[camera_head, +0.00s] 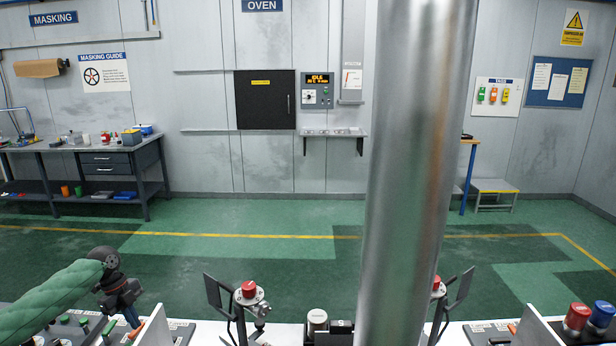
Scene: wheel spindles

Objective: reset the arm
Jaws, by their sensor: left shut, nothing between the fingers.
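My left arm comes in from the lower left in a green sleeve. Its dark gripper (131,317) points down over the left end of the white bench (205,334), close to a grey slanted panel (153,328). The fingers look closed, with nothing seen between them. The fingertips are small, and I cannot tell whether they touch anything. My right arm and gripper are not in view.
Two red-topped fixtures (249,291) with dark plates stand on the bench. Red and blue cans (577,318) stand at the right. Behind are open green floor (250,215), a masking table (100,147) and an oven (265,100).

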